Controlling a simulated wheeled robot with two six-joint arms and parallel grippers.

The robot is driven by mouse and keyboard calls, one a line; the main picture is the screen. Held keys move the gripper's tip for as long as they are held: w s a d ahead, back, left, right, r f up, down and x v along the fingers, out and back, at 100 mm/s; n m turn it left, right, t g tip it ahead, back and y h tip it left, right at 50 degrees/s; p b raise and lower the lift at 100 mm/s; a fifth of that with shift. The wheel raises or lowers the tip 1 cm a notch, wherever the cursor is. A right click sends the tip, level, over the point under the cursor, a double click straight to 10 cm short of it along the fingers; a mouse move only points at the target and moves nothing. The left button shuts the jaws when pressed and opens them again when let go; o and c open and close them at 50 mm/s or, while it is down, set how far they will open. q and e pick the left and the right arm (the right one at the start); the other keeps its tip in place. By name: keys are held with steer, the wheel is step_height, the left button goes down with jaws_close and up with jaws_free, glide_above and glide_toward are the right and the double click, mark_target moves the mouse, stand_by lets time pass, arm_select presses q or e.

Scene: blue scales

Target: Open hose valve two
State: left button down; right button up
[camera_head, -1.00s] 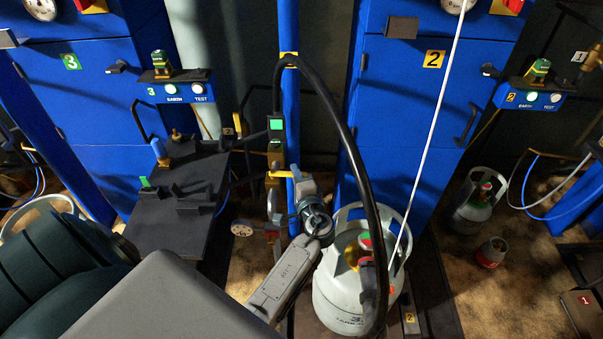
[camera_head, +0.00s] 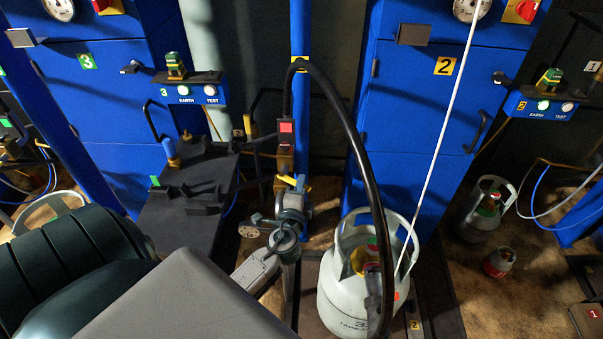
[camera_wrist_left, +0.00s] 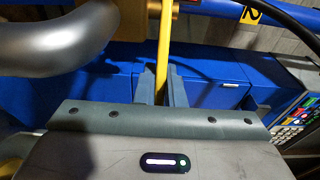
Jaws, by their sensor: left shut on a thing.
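A hose valve with a yellow lever (camera_head: 287,180) is on the blue pipe (camera_head: 300,30) beside cabinet two. My left gripper (camera_head: 299,184) is at this lever, its arm coming in from the lower left. In the left wrist view, the yellow lever (camera_wrist_left: 163,45) stands between the two grey fingers of the left gripper (camera_wrist_left: 154,86), which is shut on it. A small box (camera_head: 286,127) above the valve shows a red light. A black hose (camera_head: 349,150) arches from the pipe down to a pale gas cylinder (camera_head: 342,293). The wrist partly hides the valve body. My right gripper is not in view.
Blue cabinet two (camera_head: 420,110) stands behind the cylinder. A dark bench (camera_head: 180,230) is left of the valve. A white rod or line (camera_head: 445,120) runs down to the cylinder. Smaller cylinders (camera_head: 483,210) stand on the floor at the right.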

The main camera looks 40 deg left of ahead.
arm_select(q)
steer(key=c, duration=1.5)
jaws_free()
